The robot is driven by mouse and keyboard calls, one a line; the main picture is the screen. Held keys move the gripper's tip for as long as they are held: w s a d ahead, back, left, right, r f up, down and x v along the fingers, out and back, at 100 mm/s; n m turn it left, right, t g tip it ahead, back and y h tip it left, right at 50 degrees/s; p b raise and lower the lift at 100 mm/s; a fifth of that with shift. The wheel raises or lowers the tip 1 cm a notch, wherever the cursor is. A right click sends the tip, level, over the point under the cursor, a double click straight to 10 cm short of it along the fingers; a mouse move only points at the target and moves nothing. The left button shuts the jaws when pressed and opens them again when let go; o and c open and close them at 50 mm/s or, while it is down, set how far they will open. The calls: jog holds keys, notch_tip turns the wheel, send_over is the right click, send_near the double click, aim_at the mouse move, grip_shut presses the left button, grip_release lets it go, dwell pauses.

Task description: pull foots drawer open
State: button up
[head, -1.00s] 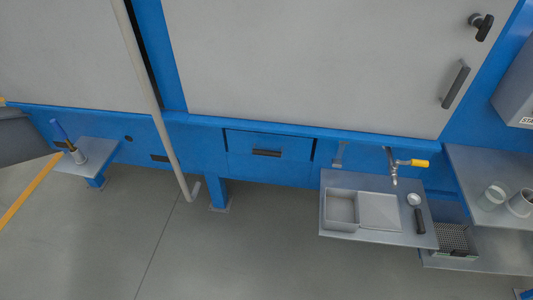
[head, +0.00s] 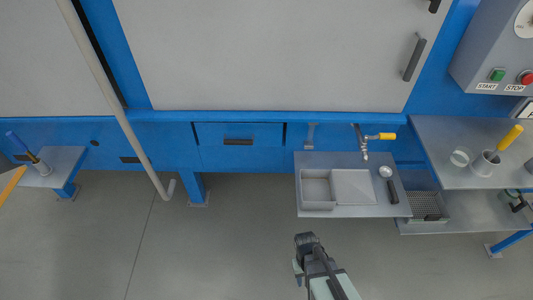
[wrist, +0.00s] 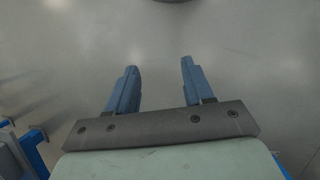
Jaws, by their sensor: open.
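The likely foots drawer is a blue front (head: 239,134) with a dark bar handle (head: 238,142), set in the blue frame below the large grey panel in the head view. Its front looks flush with the frame. My gripper (head: 303,262) is low in the head view, over the floor, well in front of the drawer and to its right. In the wrist view its two blue fingers (wrist: 158,78) stand apart with nothing between them, above grey floor. The drawer does not clearly show in the wrist view.
A grey shelf (head: 300,208) with a tray juts out right of the drawer, under a yellow-handled tap (head: 380,136). A pale pole (head: 118,112) and a blue leg (head: 195,187) stand to the left. A control box (head: 490,60) hangs at right. Floor before the drawer is clear.

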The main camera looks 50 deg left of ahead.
jog(key=s+a+r+n+t, duration=0.25)
jog(key=a+n+t, duration=0.2)
jog(key=a, duration=1.25)
jog(key=n+t+y, duration=0.8)
jog(key=t+y, duration=0.1)
jog(key=t, duration=0.3)
send_near(236, 144)
jog(key=x, duration=1.1)
jog(key=shift+w+a, duration=0.1)
jog(key=shift+w, duration=0.2)
grip_shut()
